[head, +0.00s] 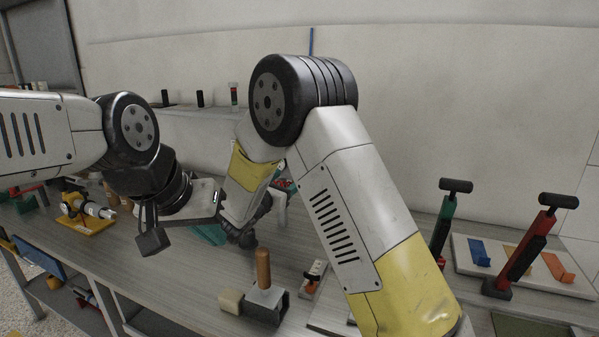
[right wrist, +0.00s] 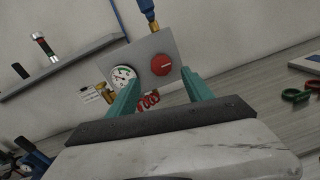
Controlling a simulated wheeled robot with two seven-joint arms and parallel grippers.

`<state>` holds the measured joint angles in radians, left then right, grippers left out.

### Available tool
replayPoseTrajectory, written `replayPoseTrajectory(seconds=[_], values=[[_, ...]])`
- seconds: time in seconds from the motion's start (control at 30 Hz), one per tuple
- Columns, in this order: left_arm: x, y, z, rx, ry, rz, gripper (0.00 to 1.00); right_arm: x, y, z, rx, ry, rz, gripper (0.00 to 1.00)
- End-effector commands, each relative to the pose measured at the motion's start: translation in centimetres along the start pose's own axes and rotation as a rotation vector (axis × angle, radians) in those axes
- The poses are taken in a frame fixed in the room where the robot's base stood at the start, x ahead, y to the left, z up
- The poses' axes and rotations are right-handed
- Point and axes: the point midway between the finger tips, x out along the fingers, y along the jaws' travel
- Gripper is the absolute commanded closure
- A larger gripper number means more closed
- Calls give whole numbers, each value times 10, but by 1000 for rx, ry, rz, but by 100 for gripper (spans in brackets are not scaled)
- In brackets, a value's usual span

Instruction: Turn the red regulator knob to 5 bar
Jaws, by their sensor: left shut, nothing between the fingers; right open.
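In the right wrist view the red regulator knob (right wrist: 161,64) sits on a grey panel (right wrist: 150,46), with a round white-faced gauge (right wrist: 123,77) to its left; the needle reading is too small to tell. My right gripper (right wrist: 160,84) is open, its two teal fingers either side below the knob, apart from it, with nothing between them. In the head view my right arm hides the panel and knob. My left gripper (head: 150,240) is shut and empty, hanging above the bench at the left.
The bench (head: 190,285) carries a yellow-based fixture (head: 85,212), a wooden-handled block (head: 263,275) and, at the right, red (head: 520,250) and green (head: 443,225) upright tools by a white tray (head: 465,262). In the right wrist view a coiled red hose (right wrist: 148,100) hangs below the panel.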

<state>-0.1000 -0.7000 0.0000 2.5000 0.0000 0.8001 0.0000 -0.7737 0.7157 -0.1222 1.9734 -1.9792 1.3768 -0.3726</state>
Motion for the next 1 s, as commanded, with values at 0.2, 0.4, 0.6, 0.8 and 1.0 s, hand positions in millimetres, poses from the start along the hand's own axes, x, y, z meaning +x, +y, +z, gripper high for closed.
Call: replayPoseTrajectory(seconds=[0.2, 0.4, 0.6, 0.8, 1.0], values=[[0, 0, 0, 0, 0, 0, 100, 33, -2, 0, 1, -1, -5, 41], [0, 0, 0, 0, 0, 0, 100, 62, -2, 0, 1, 1, -6, 41], [0, 0, 0, 0, 0, 0, 100, 74, -2, 0, 1, 1, -4, 41], [0, 0, 0, 0, 0, 0, 100, 74, -2, 0, 1, 1, -4, 41], [0, 0, 0, 0, 0, 0, 100, 74, -2, 0, 1, 1, -4, 74]])
